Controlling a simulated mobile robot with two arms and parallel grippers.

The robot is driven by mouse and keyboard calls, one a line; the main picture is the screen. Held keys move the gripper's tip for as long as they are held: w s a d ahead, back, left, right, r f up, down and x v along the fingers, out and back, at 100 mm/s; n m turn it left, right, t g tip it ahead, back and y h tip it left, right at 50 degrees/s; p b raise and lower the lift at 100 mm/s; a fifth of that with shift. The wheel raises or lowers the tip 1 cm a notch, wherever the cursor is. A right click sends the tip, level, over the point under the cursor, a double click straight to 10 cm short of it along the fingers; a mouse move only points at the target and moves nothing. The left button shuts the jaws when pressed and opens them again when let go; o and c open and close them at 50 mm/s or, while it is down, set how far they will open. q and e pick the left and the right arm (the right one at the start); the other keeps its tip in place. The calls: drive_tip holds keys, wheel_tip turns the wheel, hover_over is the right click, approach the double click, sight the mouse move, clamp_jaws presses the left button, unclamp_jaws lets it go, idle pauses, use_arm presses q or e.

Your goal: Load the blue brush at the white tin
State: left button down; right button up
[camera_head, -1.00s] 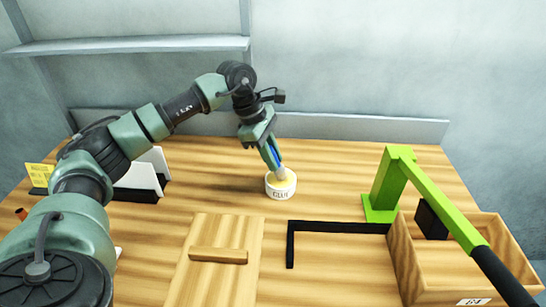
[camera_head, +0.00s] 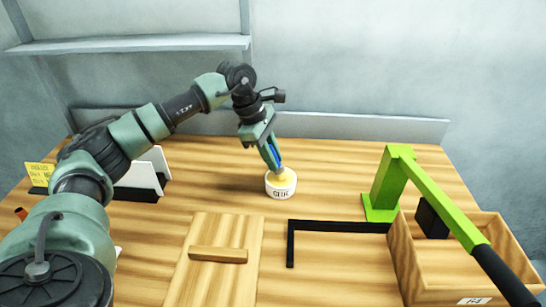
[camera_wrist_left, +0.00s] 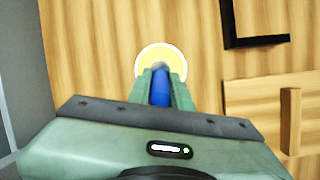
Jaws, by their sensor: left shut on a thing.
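The white tin (camera_head: 281,190) stands on the wooden table near its middle, with lettering on its side and a yellow top surface. It also shows in the left wrist view (camera_wrist_left: 176,55) as a white ring around yellow. My left gripper (camera_head: 273,158) is shut on the blue brush (camera_head: 271,152), directly above the tin. The brush points down and its lower end meets the yellow inside the rim; how deep it goes I cannot tell. In the left wrist view the blue handle (camera_wrist_left: 161,90) lies between the fingers. My right gripper is not in view.
A wooden board with a grip bar (camera_head: 218,256) lies in front of the tin. A black L-shaped strip (camera_head: 335,227) lies to its right. A green lever press (camera_head: 388,185) and a wooden box (camera_head: 405,255) stand at right. A white rack (camera_head: 140,180) stands at left.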

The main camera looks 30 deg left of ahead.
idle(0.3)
use_arm(q)
drive_tip(key=shift+r+p, duration=2.3)
drive_tip(key=shift+r, duration=1.2)
drive_tip(key=shift+d, duration=0.1)
